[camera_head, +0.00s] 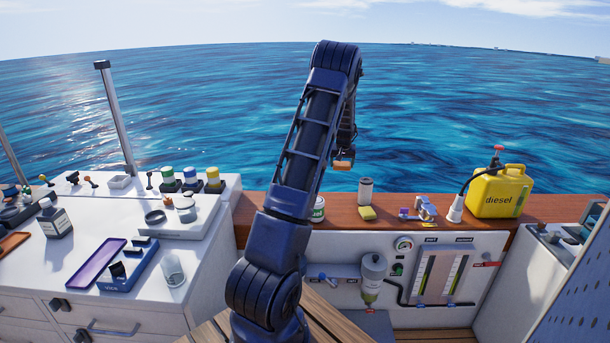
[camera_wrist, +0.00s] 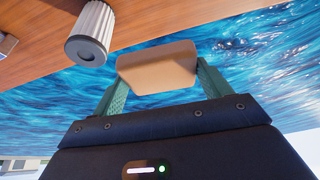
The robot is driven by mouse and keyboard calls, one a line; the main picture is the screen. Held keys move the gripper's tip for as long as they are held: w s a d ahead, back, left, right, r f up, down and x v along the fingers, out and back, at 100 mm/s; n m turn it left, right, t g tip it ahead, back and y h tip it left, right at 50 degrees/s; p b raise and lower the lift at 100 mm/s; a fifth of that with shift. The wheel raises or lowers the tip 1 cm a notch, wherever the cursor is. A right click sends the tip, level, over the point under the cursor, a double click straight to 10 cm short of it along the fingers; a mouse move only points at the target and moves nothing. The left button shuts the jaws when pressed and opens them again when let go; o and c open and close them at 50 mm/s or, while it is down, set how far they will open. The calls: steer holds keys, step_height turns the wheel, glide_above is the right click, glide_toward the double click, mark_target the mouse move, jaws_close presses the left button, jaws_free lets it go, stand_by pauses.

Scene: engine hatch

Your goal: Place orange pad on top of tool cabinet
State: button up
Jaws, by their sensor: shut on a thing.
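My gripper (camera_head: 345,157) is shut on the orange pad (camera_head: 342,165), which is held in the air above the wooden ledge. In the wrist view the pad (camera_wrist: 157,67) looks tan-orange and is pinched between two green fingers. The white cabinet with drawers (camera_head: 140,318) at the left looks like the tool cabinet. Its top bears a purple tray (camera_head: 97,262), a blue vice (camera_head: 132,265) and a clear glass (camera_head: 172,270). My gripper is well to the right of this cabinet. My arm hides part of the ledge and wall.
Bare patches show on the cabinet top.

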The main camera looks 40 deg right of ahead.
steer(key=shift+r, duration=0.25)
steer(key=w+a+r+n+t+y, duration=0.1)
steer(key=w+a+r+n, duration=0.25)
steer(key=w+a, duration=1.3)
steer(key=w+a+r+n+y, duration=0.1)
steer(key=w+a+n, duration=0.1)
steer(key=w+a, duration=0.5)
steer(key=w+a+r+n+y, duration=0.1)
steer(key=w+a, duration=0.5)
steer(key=a, duration=0.9)
steer(key=w+a+r+n+y, duration=0.1)
steer(key=w+a+n, duration=0.4)
steer(key=a, duration=0.6)
steer(key=shift+w+a+r+t, duration=0.15)
steer(key=shift+w+r, duration=0.25)
steer(key=shift+w, duration=0.25)
steer(key=shift+w+a+r+t, duration=0.15)
steer(key=shift+w+r, duration=0.25)
steer(key=shift+w, duration=0.25)
steer(key=w+a+r+n+y, duration=0.1)
steer(key=w+a+n, duration=0.1)
steer(key=a, duration=0.9)
step_height(320, 180, up, 4)
steer(key=n+g+y, duration=0.1)
steer(key=n+y, duration=0.1)
steer(key=n, duration=0.3)
glide_above(124, 220)
steer(key=s+d, duration=0.1)
step_height(124, 220, down, 20)
steer(key=shift+s+a, duration=0.1)
